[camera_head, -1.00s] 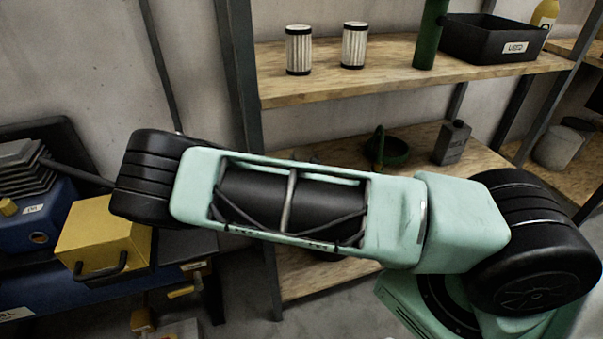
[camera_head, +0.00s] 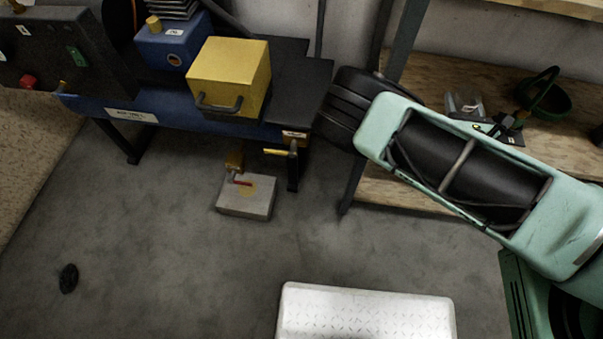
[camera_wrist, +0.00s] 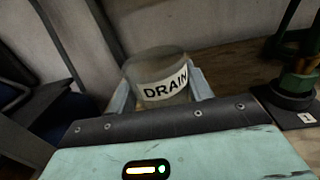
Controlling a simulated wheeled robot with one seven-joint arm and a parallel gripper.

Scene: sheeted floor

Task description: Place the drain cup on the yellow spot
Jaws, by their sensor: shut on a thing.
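The drain cup (camera_wrist: 158,78) is a cloudy, see-through cup with a white DRAIN label. It is between the two pale fingers of my gripper (camera_wrist: 161,92), which is shut on it in the wrist view. In the head view my arm hides most of the gripper; a small pale shape just above the arm may be the cup. The yellow spot (camera_head: 247,189) looks like a faint yellow patch on top of a low grey block (camera_head: 245,207) on the floor, well left of my arm. A red-handled thing lies partly over it.
A blue bench (camera_head: 190,112) with a yellow box (camera_head: 229,75) stands behind the block. A wooden shelf (camera_head: 430,80) with a green basket (camera_head: 548,98) is behind my arm. A white textured platform (camera_head: 365,312) is at the front. The grey floor between is mostly clear.

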